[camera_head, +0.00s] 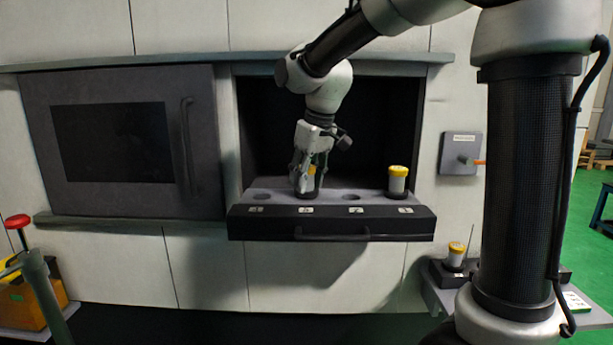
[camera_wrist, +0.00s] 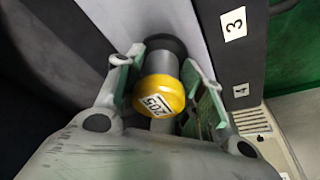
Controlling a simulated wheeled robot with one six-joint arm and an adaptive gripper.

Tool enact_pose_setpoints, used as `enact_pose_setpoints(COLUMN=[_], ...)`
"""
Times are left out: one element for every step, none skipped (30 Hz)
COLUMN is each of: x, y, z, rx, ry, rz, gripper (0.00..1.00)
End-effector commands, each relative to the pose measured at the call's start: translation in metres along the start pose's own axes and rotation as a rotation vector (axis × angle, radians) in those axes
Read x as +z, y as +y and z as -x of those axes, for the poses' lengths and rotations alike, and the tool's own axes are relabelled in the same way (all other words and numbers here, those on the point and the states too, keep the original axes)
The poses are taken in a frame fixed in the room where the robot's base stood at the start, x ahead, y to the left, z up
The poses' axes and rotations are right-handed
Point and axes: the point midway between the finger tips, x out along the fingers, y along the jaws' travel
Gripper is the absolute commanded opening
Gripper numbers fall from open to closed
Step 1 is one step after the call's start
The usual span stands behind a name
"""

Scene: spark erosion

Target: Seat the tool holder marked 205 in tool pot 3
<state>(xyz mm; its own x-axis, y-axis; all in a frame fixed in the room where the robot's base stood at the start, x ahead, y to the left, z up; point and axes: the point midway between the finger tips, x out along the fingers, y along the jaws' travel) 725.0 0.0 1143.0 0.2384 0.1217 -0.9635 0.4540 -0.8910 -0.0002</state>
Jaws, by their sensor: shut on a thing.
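The tool holder marked 205 (camera_wrist: 158,92) has a yellow cap and a grey body. My gripper (camera_wrist: 160,78) is shut around it, one finger on each side. In the head view my gripper (camera_head: 308,172) points down over the second pot from the left in the pulled-out drawer (camera_head: 330,224). The holder's lower end meets a dark round opening, tool pot 3 (camera_wrist: 166,42), beside the label 3 (camera_wrist: 233,22). The holder looks upright; I cannot tell whether it is fully down.
Another yellow-capped holder (camera_head: 398,180) stands in the rightmost pot. The leftmost pot (camera_head: 262,197) and the third pot (camera_head: 349,197) look empty. One more yellow-capped holder (camera_head: 455,255) stands on a side shelf at right. The dark cabinet opening surrounds my gripper.

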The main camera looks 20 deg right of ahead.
Motion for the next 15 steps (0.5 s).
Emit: enact_pose_setpoints(x=[0.0, 0.0001, 0.0002, 0.0004, 0.0005, 0.0006, 0.0007, 0.0008, 0.0009, 0.0008, 0.0008, 0.0009, 0.0009, 0.0009, 0.0009], y=[0.0001, 0.0001, 0.0, 0.0, 0.0, 0.0, 0.0, 0.0, 0.0001, 0.0001, 0.0, 0.0, 0.0, 0.0, 0.0], z=[-0.0004, -0.0008, -0.0014, -0.0018, -0.0022, -0.0028, -0.0031, -0.0035, -0.0038, -0.0037, -0.0037, -0.0038, -0.0038, -0.0038, -0.0039], rx=[0.0, 0.0, 0.0, 0.0, 0.0, 0.0, 0.0, 0.0, 0.0, 0.0, 0.0, 0.0, 0.0, 0.0, 0.0], ry=[0.001, 0.001, 0.001, 0.001, 0.001, 0.001, 0.001, 0.001, 0.001, 0.001, 0.001, 0.001, 0.001, 0.001, 0.001], rz=[0.0, 0.0, 0.0, 0.0, 0.0, 0.0, 0.0, 0.0, 0.0, 0.0, 0.0, 0.0, 0.0, 0.0, 0.0], gripper=[0.0, 0.0, 0.0, 0.0, 0.0, 0.0, 0.0, 0.0, 0.4, 0.45, 0.51, 0.58, 0.63, 0.63, 0.63])
